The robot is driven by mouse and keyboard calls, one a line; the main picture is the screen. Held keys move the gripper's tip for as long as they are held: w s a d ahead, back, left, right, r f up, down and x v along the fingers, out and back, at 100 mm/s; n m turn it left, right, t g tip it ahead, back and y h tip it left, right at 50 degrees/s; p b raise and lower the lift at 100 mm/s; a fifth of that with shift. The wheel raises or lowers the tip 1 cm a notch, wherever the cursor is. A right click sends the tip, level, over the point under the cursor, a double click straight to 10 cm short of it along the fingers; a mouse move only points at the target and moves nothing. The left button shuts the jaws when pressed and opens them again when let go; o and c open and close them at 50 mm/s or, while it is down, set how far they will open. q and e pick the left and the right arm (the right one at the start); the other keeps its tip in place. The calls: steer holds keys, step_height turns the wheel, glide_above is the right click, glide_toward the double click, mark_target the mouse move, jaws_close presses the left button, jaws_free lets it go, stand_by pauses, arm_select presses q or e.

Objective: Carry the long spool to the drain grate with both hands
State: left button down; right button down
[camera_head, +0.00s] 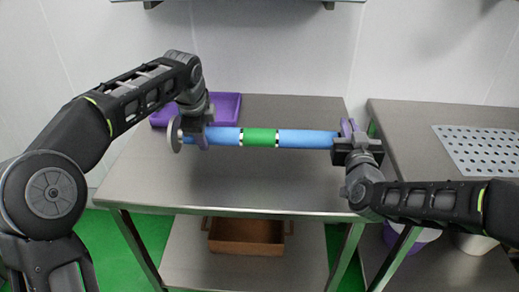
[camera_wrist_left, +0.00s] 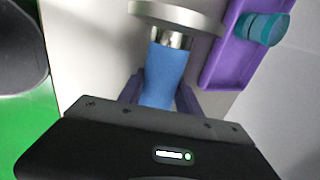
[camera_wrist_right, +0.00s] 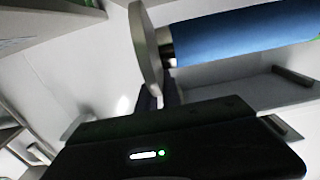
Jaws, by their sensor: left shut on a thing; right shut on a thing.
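The long spool (camera_head: 310,138) is a blue bar with a green middle band, silver rings and pale round end discs. It lies roughly level across the head view, over the middle steel table. My left gripper (camera_head: 204,134) is shut on its left end, just inside the disc. The left wrist view shows the blue bar (camera_wrist_left: 165,70) between the fingers. My right gripper (camera_head: 348,137) is shut on its right end. In the right wrist view the fingers are by the end disc (camera_wrist_right: 146,50), their contact partly hidden. The drain grate (camera_head: 480,150), a perforated plate, lies on the right steel table.
A purple tray (camera_head: 229,106) sits at the back left of the middle table (camera_head: 290,185); a teal piece (camera_wrist_left: 263,29) is in it. A gap separates this table from the right table (camera_head: 420,150). A brown box (camera_head: 246,235) is on the lower shelf.

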stand_by(0.9)
